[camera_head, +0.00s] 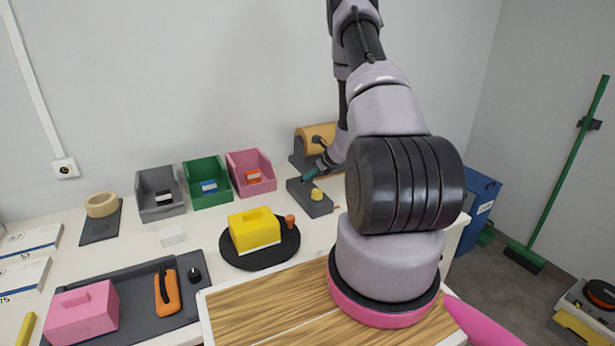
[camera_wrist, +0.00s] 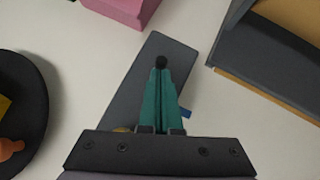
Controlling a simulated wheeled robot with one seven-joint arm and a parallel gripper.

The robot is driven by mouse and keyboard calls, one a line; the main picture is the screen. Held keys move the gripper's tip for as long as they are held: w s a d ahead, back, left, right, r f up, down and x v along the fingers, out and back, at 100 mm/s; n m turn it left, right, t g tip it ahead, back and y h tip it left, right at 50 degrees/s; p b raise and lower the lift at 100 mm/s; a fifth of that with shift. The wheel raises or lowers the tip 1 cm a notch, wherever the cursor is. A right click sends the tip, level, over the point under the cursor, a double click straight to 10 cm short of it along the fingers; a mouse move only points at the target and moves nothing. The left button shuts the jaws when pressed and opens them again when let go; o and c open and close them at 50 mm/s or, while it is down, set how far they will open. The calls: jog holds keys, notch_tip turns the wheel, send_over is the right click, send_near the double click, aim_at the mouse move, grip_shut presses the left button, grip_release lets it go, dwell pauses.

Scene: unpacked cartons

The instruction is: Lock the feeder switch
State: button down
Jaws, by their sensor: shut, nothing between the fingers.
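A dark grey switch base (camera_head: 322,210) lies on the table near the back wall, with a yellow knob (camera_head: 317,192) on its near part. The base also shows in the wrist view (camera_wrist: 174,52), running diagonally under my fingers. My gripper (camera_head: 308,176) has teal fingers and is over the far part of the base. In the wrist view my gripper (camera_wrist: 160,70) is shut, its tips at a small black round part (camera_wrist: 161,61). I cannot tell whether the tips touch it. Only a sliver of the yellow knob (camera_wrist: 121,130) shows there; my gripper body hides the rest.
A yellow block (camera_head: 254,232) on a black disc with an orange peg (camera_head: 290,221) sits nearer. Bare table lies between.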

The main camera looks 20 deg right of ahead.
jog(key=shift+d+f, duration=0.1)
jog(key=shift+s, duration=0.15)
jog(key=shift+r, duration=0.9)
jog(key=shift+r, duration=0.2)
jog(key=s+d+r, duration=0.2)
jog(key=s+r, duration=0.1)
jog(key=r, duration=0.5)
jog(key=shift+s+d+r, duration=0.2)
jog(key=shift+s+d, duration=0.05)
jog(key=shift+d, duration=0.1)
